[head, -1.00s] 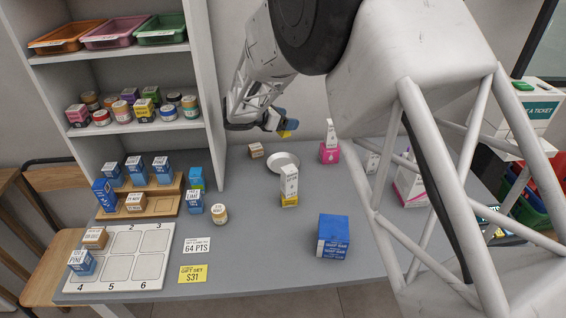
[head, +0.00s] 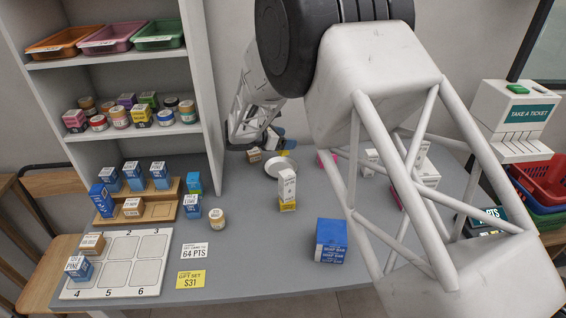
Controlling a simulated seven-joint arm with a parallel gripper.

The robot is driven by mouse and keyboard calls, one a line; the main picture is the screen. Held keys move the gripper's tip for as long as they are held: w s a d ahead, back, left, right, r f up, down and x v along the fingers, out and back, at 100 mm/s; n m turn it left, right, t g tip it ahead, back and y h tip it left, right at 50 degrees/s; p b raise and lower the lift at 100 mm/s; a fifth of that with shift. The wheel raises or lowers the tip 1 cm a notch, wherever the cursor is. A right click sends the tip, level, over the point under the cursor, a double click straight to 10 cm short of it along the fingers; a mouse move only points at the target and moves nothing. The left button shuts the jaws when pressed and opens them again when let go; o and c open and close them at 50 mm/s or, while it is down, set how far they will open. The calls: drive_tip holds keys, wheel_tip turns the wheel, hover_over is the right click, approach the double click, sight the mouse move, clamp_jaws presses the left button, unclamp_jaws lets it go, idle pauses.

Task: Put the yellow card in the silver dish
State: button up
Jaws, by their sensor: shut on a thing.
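My gripper (head: 277,142) has blue fingers and is low at the back of the counter, partly hidden behind my arm. It is shut on a small yellow piece, taken as the yellow card (head: 285,153), of which only a little shows. The silver dish (head: 271,171) is a shallow round dish on the counter, just below and in front of the gripper. The card appears over or just behind the dish's back edge; whether it touches the dish I cannot tell. The dish's right side is hidden by a white and yellow box.
The white and yellow box (head: 287,190) stands right in front of the dish. A small brown box (head: 254,155) sits behind it to the left. A blue box (head: 331,240) is nearer. A yellow price sign (head: 191,280) lies at the front edge.

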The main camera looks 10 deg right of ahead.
drive_tip(key=shift+f, duration=2.65)
drive_tip(key=shift+f, duration=0.1)
drive_tip(key=shift+f, duration=1.75)
drive_tip(key=shift+f, duration=0.1)
drive_tip(key=o, duration=0.9)
drive_tip(key=shift+c, duration=0.2)
